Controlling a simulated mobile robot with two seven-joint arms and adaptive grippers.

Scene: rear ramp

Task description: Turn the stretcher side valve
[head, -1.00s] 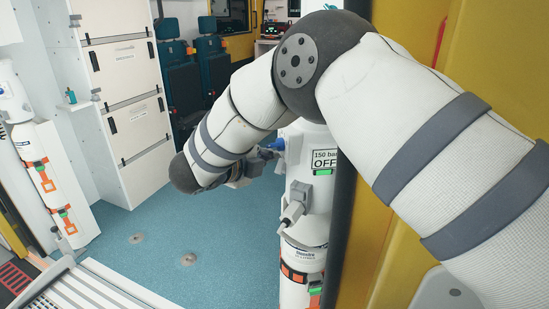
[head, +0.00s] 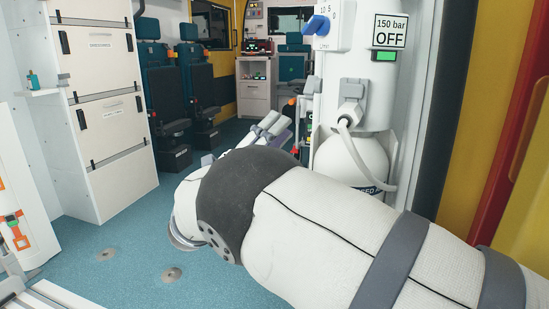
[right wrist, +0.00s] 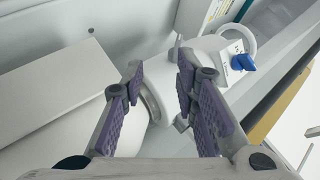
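A white gas cylinder (head: 350,158) stands at the right of the head view, beside the yellow door frame. A blue knob (head: 318,24) sits on a white regulator block above it, next to a sign (head: 390,31) reading "150 bar OFF" with a green light. The blue knob also shows at upper right in the right wrist view (right wrist: 243,62). My right gripper (head: 270,127) is left of the cylinder, partly hidden behind my arm. In the right wrist view its purple-padded fingers (right wrist: 163,103) are open, with a white rounded body with a grey ring beyond them. My left gripper is not in view.
A grey-white hose (head: 352,120) loops from the cylinder's fitting. White cabinets (head: 105,100) stand at left, teal seats (head: 165,85) behind. Blue floor (head: 130,245) is clear between.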

